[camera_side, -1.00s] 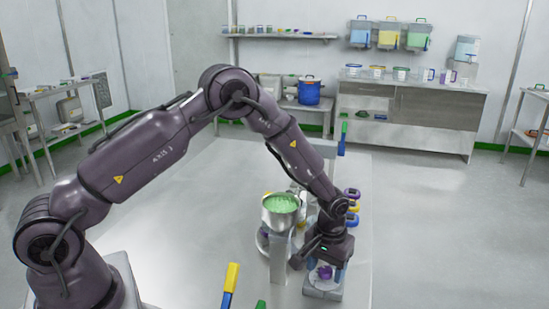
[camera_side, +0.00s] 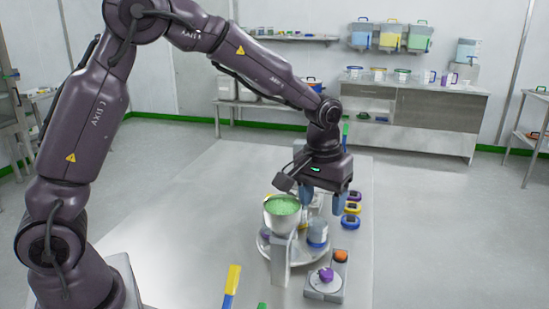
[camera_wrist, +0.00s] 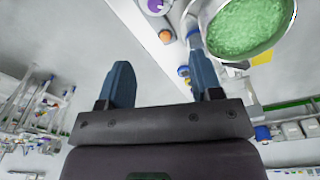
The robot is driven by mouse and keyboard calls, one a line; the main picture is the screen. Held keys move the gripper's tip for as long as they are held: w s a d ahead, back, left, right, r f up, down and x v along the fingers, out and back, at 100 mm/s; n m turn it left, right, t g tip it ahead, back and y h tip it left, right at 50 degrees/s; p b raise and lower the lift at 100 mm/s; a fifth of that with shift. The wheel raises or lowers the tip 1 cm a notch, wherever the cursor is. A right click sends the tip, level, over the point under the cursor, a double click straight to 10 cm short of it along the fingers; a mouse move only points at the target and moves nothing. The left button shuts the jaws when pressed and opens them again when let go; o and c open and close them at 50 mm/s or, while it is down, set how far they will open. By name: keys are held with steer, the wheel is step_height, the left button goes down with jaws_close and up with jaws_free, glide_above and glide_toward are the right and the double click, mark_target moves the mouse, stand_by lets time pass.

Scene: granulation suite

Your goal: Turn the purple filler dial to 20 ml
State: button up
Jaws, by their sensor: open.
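The purple dial (camera_side: 326,274) sits on a small grey filler panel (camera_side: 322,289) near the front right of the steel table. An orange knob (camera_side: 340,255) is behind it on the same unit. In the wrist view the purple dial (camera_wrist: 156,6) is at the top edge, with the orange knob (camera_wrist: 165,36) beside it. My gripper (camera_side: 322,198) is above the table, behind and well above the dial, beside the bowl. Its blue fingers are spread and empty, and they also show in the wrist view (camera_wrist: 163,80). The dial's scale marks are too small to read.
A metal hopper of green granules (camera_side: 283,206) stands left of my gripper, above a round turntable (camera_side: 262,245) holding a jar (camera_side: 317,232). The table's left side is clear.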

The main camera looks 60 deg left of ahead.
steer(key=s+a+r+m+t, duration=0.1)
steer(key=s+r+t, duration=0.1)
steer(key=s+r, duration=0.7)
steer(key=shift+s+a+r, duration=0.15)
steer(key=shift+s+r, duration=0.1)
steer(key=shift+r, duration=0.15)
steer(key=shift+m, duration=0.3)
steer(key=s+r+m+t, duration=0.2)
steer(key=s+m, duration=0.1)
steer(key=s, duration=1)
steer(key=shift+s+a+r+m+t, duration=0.15)
steer(key=shift+s+a+m+t, duration=0.15)
steer(key=shift+a+t, duration=0.15)
